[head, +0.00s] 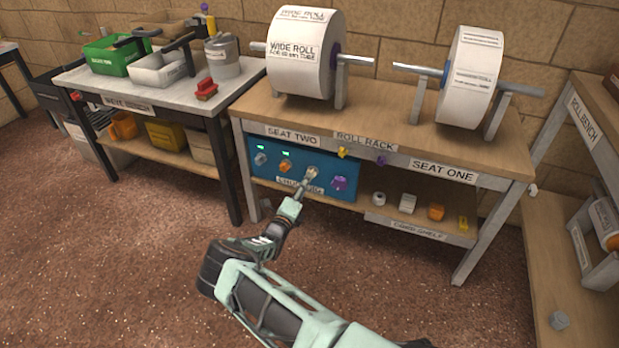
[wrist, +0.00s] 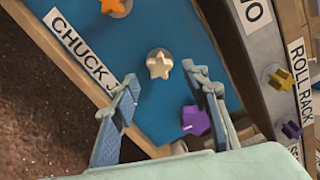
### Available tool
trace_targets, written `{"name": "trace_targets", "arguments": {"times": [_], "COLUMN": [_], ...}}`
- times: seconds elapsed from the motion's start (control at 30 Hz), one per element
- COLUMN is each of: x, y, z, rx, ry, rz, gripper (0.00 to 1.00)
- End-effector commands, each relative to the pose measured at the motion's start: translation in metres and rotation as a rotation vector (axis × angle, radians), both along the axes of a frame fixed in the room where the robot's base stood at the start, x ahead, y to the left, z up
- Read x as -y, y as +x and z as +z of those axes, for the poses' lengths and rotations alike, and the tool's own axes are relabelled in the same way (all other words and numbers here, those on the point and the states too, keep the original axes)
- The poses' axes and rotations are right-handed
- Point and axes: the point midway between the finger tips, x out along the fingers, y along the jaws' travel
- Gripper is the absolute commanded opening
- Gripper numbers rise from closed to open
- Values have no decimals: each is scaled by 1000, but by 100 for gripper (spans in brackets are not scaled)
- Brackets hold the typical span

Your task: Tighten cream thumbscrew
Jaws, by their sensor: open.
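In the head view the cream thumbscrew (head: 313,171) sits between the orange and purple knobs, partly behind my fingertips. My gripper (wrist: 161,76) is open, its two fingers apart. In the wrist view the cream thumbscrew shows just beyond the gap between the fingertips, with no clear contact. In the head view my gripper (head: 303,188) reaches up to the panel from the front.
A purple star knob (wrist: 196,121) is close by my right finger. An orange star knob (wrist: 115,7) is on the other side. The bench edge (wrist: 262,85) with yellow and purple knobs overhangs the panel. A lower shelf (head: 418,222) holds small parts. Open floor lies in front.

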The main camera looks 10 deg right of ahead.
Motion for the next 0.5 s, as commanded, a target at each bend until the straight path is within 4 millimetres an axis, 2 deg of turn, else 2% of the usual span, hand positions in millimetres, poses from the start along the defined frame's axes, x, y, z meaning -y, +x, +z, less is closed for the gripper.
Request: {"name": "trace_targets", "arguments": {"times": [0.27, 0.5], "x": [1, 6], "y": [1, 12], "z": [0, 0], "rx": [2, 3], "ry": [3, 3], "rz": [0, 0], "gripper": [42, 42]}}
